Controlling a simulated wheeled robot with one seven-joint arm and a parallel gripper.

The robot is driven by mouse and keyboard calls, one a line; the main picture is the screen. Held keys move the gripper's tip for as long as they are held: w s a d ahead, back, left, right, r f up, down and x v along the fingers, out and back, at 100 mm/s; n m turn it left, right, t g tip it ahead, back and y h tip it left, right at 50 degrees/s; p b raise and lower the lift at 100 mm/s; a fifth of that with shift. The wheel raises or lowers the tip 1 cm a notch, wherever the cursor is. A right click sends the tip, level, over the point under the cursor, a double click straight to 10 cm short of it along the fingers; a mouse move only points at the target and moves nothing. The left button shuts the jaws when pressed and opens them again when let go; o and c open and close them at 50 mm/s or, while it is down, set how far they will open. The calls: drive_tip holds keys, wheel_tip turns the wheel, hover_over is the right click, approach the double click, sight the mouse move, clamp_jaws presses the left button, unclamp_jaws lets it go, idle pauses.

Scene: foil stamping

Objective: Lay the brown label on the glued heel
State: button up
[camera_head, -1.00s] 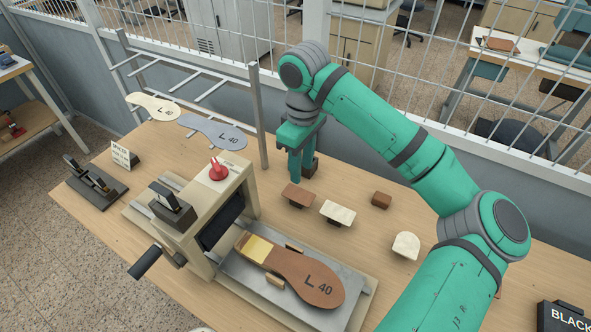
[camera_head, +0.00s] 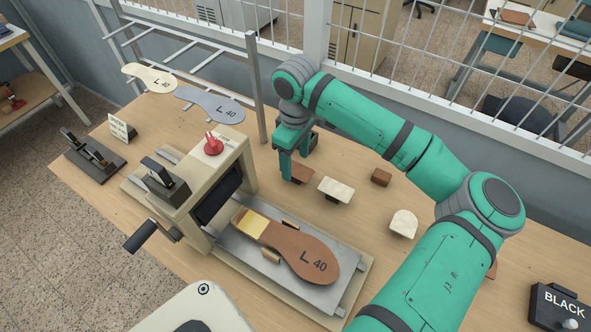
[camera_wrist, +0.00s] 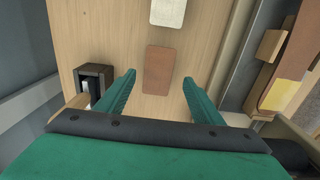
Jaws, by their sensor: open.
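A brown label (camera_head: 301,174) rests on a small dark stand on the bench, partly hidden by my gripper in the head view. It shows fully in the wrist view (camera_wrist: 159,70), as a rounded rectangle ahead of and between my fingers. My gripper (camera_head: 297,172) is open and empty, with its fingers pointing down close to the label; its fingertips also show in the wrist view (camera_wrist: 159,80). The brown insole (camera_head: 291,248) marked L 40 lies on the metal plate of the press. Its heel carries a yellowish glue patch (camera_head: 252,224), which shows at the wrist view's right edge (camera_wrist: 287,93).
A cream label (camera_head: 335,190) stands right of the brown one. A brown block (camera_head: 381,177) and a rounded cream piece (camera_head: 403,223) stand farther right. The beige press (camera_head: 208,185) with its crank is left of the insole. A metal rack (camera_head: 254,90) stands behind.

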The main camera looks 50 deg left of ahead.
drive_tip(key=shift+w+d+f, duration=0.15)
drive_tip(key=shift+w+f, duration=0.1)
drive_tip(key=shift+f, duration=0.55)
drive_tip(key=shift+c, duration=0.2)
drive_tip(key=c, duration=1.1)
